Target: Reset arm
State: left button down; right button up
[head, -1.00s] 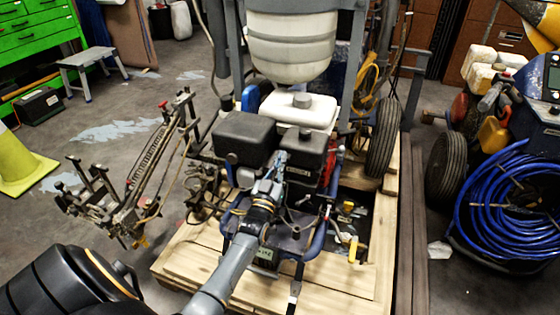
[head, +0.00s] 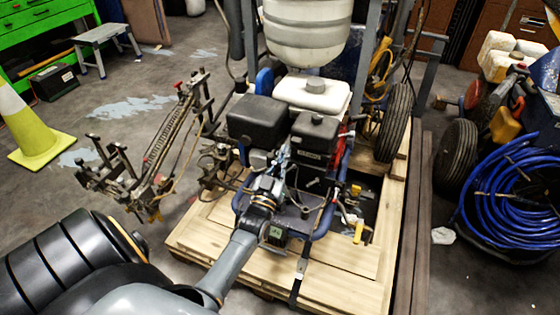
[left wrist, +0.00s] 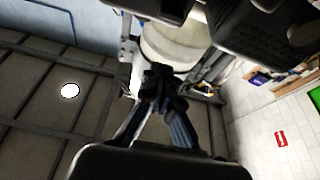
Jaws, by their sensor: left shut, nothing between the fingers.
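My left arm reaches up from the bottom of the head view. Its gripper (head: 284,152) is shut and empty, in front of the line striper's engine (head: 313,140). I cannot tell whether it touches the engine. In the left wrist view, the gripper fingers (left wrist: 157,78) come together at the middle, with the pale tank (left wrist: 172,45) above them. My right gripper is in neither view.
The line striper stands on a wooden pallet (head: 340,258). Its metal side frame (head: 155,160) juts out left. A coiled blue hose (head: 510,195) is at right, a yellow cone (head: 35,135) and a step stool (head: 102,45) at left. Grey floor between is open.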

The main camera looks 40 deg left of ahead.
pick_arm(q)
jog(key=s+d+f+m+g+h, duration=0.15)
jog(key=s+d+f+g, duration=0.3)
jog(key=f, duration=0.45)
jog(key=s+d+f+m+g+h, duration=0.1)
jog(key=s+d+f+g+h, duration=0.3)
jog(key=f, duration=0.4)
jog(key=s+d+f+m+g+h, duration=0.1)
jog(key=s+d+f+m+g, duration=0.15)
jog(key=s+d+f, duration=0.45)
jog(key=s+d+f+g+p, duration=0.1)
jog(key=s+f+g, duration=0.35)
jog(key=s, duration=0.35)
jog(key=s+d+f+g, duration=0.25)
jog(key=s+f, duration=0.25)
jog(key=s, duration=0.3)
jog(key=s+a+f+g+p, duration=0.1)
jog(key=s+p, duration=0.6)
jog(key=s, duration=0.1)
jog(key=s+a+m+p, duration=0.1)
jog(key=s+a+p, duration=0.1)
jog(key=s+p, duration=0.6)
jog(key=shift+a+f+g, duration=0.3)
jog(key=shift+f+g, duration=0.05)
jog(key=shift+g, duration=0.05)
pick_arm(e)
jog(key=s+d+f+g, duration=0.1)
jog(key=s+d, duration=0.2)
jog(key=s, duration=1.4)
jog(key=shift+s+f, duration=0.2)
